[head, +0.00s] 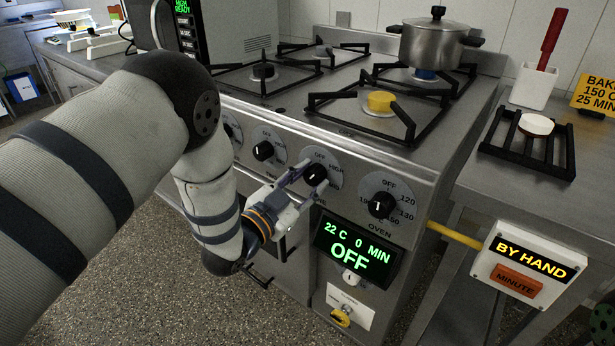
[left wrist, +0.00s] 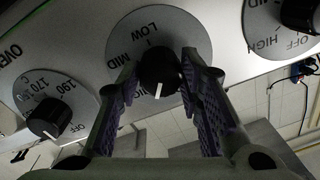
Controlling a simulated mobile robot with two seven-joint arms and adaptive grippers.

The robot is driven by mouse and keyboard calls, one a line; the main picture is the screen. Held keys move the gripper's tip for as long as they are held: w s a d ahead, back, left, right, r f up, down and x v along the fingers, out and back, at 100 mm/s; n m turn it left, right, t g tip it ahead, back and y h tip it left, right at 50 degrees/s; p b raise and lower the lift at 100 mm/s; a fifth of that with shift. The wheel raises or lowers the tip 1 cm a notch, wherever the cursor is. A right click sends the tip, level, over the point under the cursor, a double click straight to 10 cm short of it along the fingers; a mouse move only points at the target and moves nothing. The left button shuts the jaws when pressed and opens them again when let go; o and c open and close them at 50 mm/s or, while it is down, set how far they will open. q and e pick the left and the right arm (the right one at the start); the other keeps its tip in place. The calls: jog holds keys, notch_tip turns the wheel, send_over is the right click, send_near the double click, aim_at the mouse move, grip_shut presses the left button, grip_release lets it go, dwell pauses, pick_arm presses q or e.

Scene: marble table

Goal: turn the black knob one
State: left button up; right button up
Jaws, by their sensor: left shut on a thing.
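The black knob (head: 316,173) sits on a round grey dial on the stove front, between another burner knob and the oven knob. My left gripper (head: 306,182) reaches it from the lower left and is shut on it. In the left wrist view the knob (left wrist: 158,68) is between the two purple-padded fingers (left wrist: 158,84). Its white mark points toward the bottom of that picture, away from the LOW label. Part of the dial is hidden behind the fingers. My right gripper is not in view.
The oven knob (head: 380,206) is close on the right, above a display (head: 353,250) reading 22 C, 0 MIN, OFF. Another burner knob (head: 263,151) is on the left. A lidded pot (head: 434,45) stands on a back burner. A BY HAND box (head: 520,268) is at right.

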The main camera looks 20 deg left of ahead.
pick_arm(q)
jog(key=shift+m+p, duration=0.55)
jog(key=shift+m, duration=1.85)
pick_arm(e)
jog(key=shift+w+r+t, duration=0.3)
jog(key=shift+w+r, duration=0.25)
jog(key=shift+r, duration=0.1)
pick_arm(q)
jog(key=o, duration=1.2)
jog(key=shift+c, duration=0.2)
jog(key=shift+a, duration=0.1)
jog(key=v, duration=1.2)
jog(key=shift+f, duration=0.1)
